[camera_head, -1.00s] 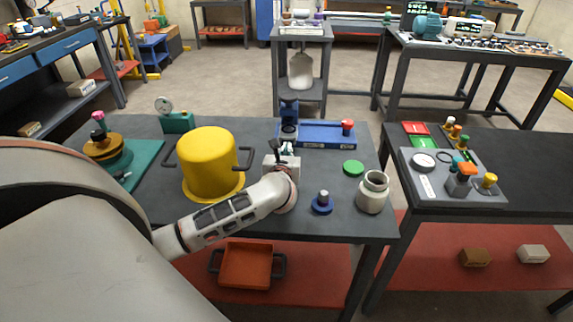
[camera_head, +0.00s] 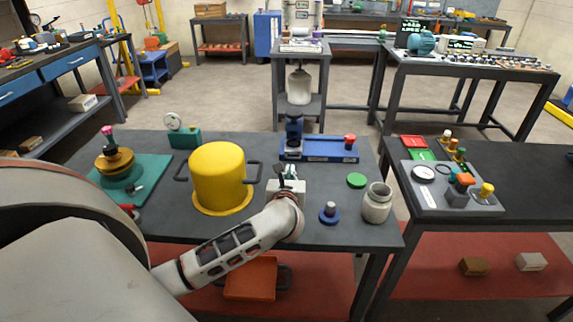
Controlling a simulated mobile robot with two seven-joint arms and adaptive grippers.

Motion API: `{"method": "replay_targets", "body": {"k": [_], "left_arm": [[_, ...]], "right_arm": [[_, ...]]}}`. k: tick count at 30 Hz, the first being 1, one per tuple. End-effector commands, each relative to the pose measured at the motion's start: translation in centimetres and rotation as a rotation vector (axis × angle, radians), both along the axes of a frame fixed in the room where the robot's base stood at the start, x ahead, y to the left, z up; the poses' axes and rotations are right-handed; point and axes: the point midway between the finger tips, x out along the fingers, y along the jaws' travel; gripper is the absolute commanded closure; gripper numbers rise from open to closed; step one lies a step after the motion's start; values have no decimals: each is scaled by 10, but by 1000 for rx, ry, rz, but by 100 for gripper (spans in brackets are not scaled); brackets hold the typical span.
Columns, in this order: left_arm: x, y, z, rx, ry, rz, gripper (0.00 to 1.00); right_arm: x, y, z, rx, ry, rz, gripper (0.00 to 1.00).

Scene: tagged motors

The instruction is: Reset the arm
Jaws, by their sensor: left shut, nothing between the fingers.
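My left arm comes in from the lower left and reaches over the front middle of the dark workbench (camera_head: 340,232). My left gripper (camera_head: 288,172) is shut and empty. It is beyond the wrist, by a small light block (camera_head: 298,186), between the yellow pot and the blue fixture; I cannot tell whether it touches the block. My right gripper is not in view. No tagged motor can be made out near the gripper.
Around the arm stand a yellow pot (camera_head: 218,178), a blue fixture (camera_head: 325,149), a green disc (camera_head: 356,180), a blue knob piece (camera_head: 329,213) and a white jar (camera_head: 377,203). A teal-based device (camera_head: 117,168) is at left. A second bench with a grey panel (camera_head: 455,195) is at right.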

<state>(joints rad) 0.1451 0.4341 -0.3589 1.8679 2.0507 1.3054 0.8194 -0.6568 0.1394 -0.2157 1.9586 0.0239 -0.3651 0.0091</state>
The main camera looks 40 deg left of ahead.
Motion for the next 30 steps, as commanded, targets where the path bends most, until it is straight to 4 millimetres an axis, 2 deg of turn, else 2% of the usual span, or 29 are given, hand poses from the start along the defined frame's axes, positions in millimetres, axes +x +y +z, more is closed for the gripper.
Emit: {"method": "replay_targets", "body": {"k": [3,9,15,22,26,30], "left_arm": [[-22,-14,5,-4,0,0,100],[-47,-30,11,-2,0,-1,100],[-58,-37,14,-1,2,0,100],[-59,-37,16,19,-1,-3,100],[-63,-37,28,186,-15,-33,100],[-76,-54,54,595,-24,-110,100]], "right_arm": [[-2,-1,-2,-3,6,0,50],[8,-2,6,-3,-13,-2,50],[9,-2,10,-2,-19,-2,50],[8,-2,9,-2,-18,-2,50],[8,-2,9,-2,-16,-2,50],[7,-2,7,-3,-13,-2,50]]}}
